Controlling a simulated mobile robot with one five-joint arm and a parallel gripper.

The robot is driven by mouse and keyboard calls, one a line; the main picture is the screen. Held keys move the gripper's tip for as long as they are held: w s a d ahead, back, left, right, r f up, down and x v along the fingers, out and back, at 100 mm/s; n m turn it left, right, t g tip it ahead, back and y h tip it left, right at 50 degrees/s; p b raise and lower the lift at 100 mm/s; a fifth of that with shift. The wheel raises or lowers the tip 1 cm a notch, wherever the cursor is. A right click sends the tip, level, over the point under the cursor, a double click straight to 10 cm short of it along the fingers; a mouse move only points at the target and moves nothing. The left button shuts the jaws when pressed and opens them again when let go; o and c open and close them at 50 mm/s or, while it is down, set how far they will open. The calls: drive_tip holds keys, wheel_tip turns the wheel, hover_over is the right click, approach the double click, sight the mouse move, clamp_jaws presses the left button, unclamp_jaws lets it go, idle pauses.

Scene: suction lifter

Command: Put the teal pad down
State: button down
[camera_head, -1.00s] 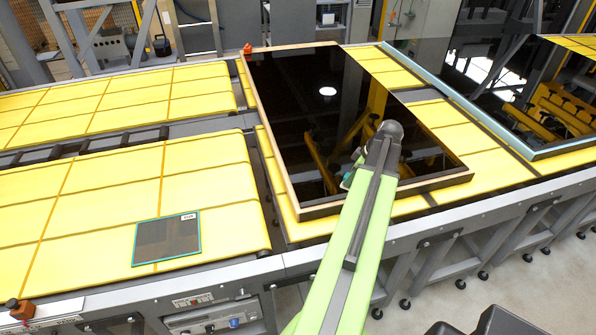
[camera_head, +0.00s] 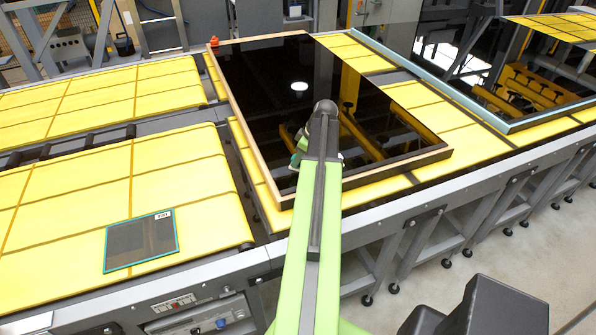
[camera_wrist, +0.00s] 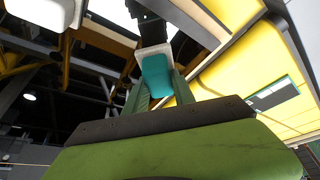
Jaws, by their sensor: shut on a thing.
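The teal pad (camera_wrist: 157,78) shows in the wrist view as a small teal block with a pale grey-white part on its far end. It sits between the green fingers of my gripper (camera_wrist: 160,88), which are shut on it. In the head view a bit of teal (camera_head: 296,160) shows beside the end of my arm, over the large dark glass panel (camera_head: 330,100). The arm hides most of my gripper there. I cannot tell how high the pad is above the glass.
The dark glass panel has a wooden-coloured frame and lies on yellow belts. A small dark plate with a teal edge and white label (camera_head: 142,242) lies on the left yellow belt (camera_head: 60,185), with free room around it. An orange knob (camera_head: 213,42) is at the panel's far left corner.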

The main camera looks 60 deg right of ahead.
sight(299, 166)
drive_tip(key=shift+f+b, duration=2.15)
drive_tip(key=shift+f, duration=0.05)
drive_tip(key=c, duration=1.1)
unclamp_jaws()
drive_tip(key=shift+r, duration=0.1)
drive_tip(key=shift+o, duration=0.2)
drive_tip(key=shift+s+r, duration=0.1)
drive_tip(key=p+v, duration=1.1)
drive_tip(key=v, duration=0.1)
drive_tip(key=shift+p, duration=0.3)
drive_tip(key=shift+a+r, duration=0.1)
